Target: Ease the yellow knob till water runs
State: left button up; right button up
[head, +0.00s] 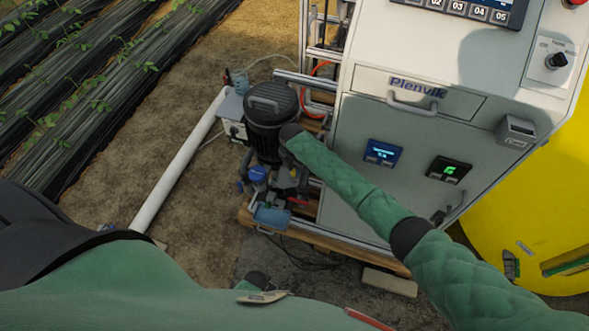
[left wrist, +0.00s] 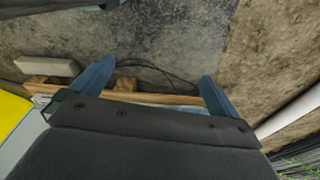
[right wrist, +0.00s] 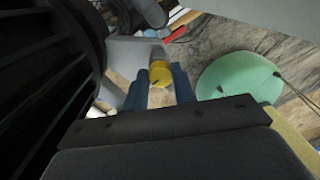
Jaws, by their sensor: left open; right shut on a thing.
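The yellow knob (right wrist: 160,70) shows in the right wrist view, on a small grey fitting beside the dark ribbed motor. My right gripper (right wrist: 158,82) has its blue fingers on either side of the knob and is shut on it. In the head view my right arm reaches down beside the pump (head: 271,115); its fingers are hard to make out there, and I cannot pick out the knob. My left gripper (left wrist: 155,82) is open and empty in the left wrist view, with its fingers wide apart. I see no running water.
The white cabinet (head: 365,195) stands right of the pump on a wooden pallet (head: 375,258). A yellow tank (head: 530,220) is at the far right. A white pipe (head: 180,160) runs along the soil at the left. A pale block (head: 388,282) lies before the pallet.

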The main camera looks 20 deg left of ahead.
aim_at(293, 171)
pick_arm(q)
jog(key=shift+a, duration=0.3)
pick_arm(e)
jog(key=o, duration=1)
jog(key=shift+r, duration=0.55)
pick_arm(q)
jog(key=shift+w+d+r+b, duration=0.15)
jog(key=shift+d+r+b, duration=0.2)
jog(key=shift+r, duration=0.45)
jog(key=shift+w+d+r+b, duration=0.25)
jog(key=shift+r+b, duration=0.1)
jog(key=shift+r, duration=0.45)
jog(key=shift+w+d+r+b, duration=0.1)
jog(key=shift+d+r+b, duration=0.25)
jog(key=shift+r, duration=0.45)
pick_arm(e)
jog(key=shift+w+a+r, duration=0.1)
jog(key=shift+a+r, duration=0.05)
jog(key=shift+r, duration=3.2)
